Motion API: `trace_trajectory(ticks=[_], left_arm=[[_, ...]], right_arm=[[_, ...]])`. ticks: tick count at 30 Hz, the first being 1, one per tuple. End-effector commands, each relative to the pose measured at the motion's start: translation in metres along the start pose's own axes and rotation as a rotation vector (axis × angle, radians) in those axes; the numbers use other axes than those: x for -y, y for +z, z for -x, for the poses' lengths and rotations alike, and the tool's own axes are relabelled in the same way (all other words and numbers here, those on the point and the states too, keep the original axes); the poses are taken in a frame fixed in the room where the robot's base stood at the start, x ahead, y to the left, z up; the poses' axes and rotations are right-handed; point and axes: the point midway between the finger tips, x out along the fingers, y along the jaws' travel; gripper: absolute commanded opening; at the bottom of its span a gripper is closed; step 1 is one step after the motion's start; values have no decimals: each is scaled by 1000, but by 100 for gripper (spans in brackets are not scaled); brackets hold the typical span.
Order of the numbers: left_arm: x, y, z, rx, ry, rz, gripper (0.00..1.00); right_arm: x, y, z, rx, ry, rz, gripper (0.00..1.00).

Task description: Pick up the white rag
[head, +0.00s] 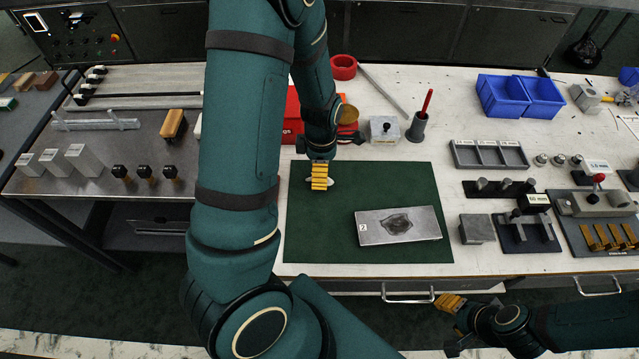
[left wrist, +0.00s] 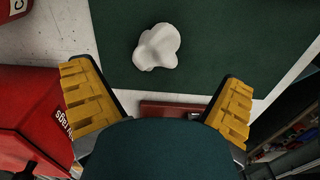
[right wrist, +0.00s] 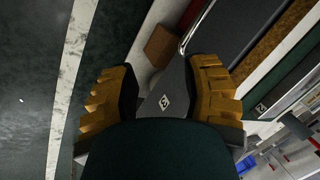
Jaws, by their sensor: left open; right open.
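The white rag (left wrist: 157,47) is a small crumpled lump lying on the dark green mat (left wrist: 220,50) in the left wrist view. In the head view only small white bits of the rag (head: 330,181) show beside my left gripper (head: 320,183), which hides the rest. My left gripper is above the mat's far left part. In the left wrist view its yellow fingers are spread wide, with nothing between them, and the rag lies beyond the fingertips. My right gripper (head: 449,302) is open and empty off the bench's front edge, far from the rag.
A metal plate (head: 372,233) lies on the mat to the right of the rag. A red box (head: 292,118), a small metal box (head: 384,129) and a dark holder with a red-handled tool (head: 416,127) stand behind the mat. Blue bins (head: 502,97) stand at the back right.

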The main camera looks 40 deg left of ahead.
Motion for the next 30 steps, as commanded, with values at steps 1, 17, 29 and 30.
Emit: trace_trajectory(ticks=[1, 17, 29, 30], left_arm=[[0, 0, -5, -1, -1, 0, 98], [-2, -4, -58, 0, 1, -1, 98], [-3, -4, -58, 0, 2, -1, 46], [-3, -4, -58, 0, 2, -1, 34]], right_arm=[[-1, 0, -2, -1, 0, 0, 47], [-8, -3, -22, -12, 0, 2, 47], [-8, -3, -22, -12, 0, 2, 47], [-8, -3, -22, -12, 0, 2, 47]])
